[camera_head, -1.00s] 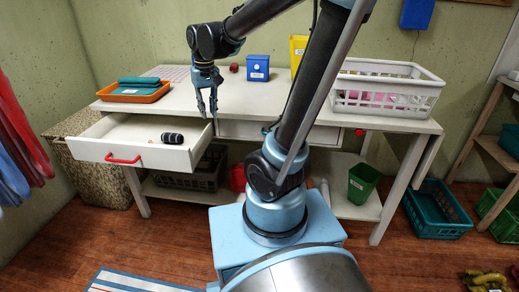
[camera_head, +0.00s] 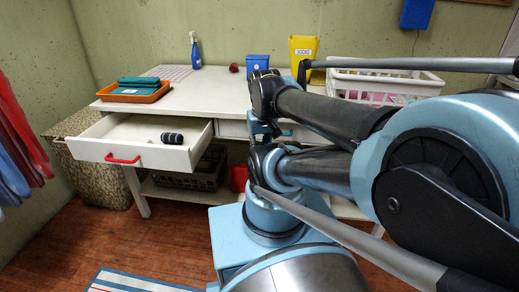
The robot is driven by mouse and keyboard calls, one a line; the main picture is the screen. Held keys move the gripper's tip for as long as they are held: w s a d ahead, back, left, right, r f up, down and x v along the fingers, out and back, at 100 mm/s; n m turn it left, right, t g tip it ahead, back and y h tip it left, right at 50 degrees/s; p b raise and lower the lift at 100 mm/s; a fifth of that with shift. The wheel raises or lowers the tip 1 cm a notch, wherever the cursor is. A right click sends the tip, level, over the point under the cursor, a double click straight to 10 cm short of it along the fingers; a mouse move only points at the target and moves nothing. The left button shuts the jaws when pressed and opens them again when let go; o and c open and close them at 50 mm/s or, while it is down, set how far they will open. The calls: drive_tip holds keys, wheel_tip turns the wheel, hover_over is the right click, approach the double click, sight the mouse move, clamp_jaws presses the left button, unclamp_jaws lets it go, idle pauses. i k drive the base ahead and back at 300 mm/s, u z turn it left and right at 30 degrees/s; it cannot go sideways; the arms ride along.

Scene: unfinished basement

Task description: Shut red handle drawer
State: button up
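The drawer with the red handle (camera_head: 124,159) is at the left of the white table and is pulled well out. Its white front panel (camera_head: 85,151) faces the room. A dark cylindrical object (camera_head: 172,138) lies inside it. My gripper (camera_head: 262,128) is right of the open drawer, near the table's front edge, apart from the red handle. Its fingers are mostly hidden among my arm links, so whether it is open or shut does not show.
The white table (camera_head: 215,95) carries an orange tray (camera_head: 132,96), a blue spray bottle (camera_head: 196,52), a blue box (camera_head: 257,63), a yellow container (camera_head: 302,48) and a white basket (camera_head: 400,79). A wicker hamper (camera_head: 92,178) stands left. Floor before the drawer is clear.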

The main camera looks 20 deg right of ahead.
sight(119, 138)
drive_tip(key=u, duration=0.85)
drive_tip(key=k, duration=0.25)
drive_tip(key=u, duration=0.4)
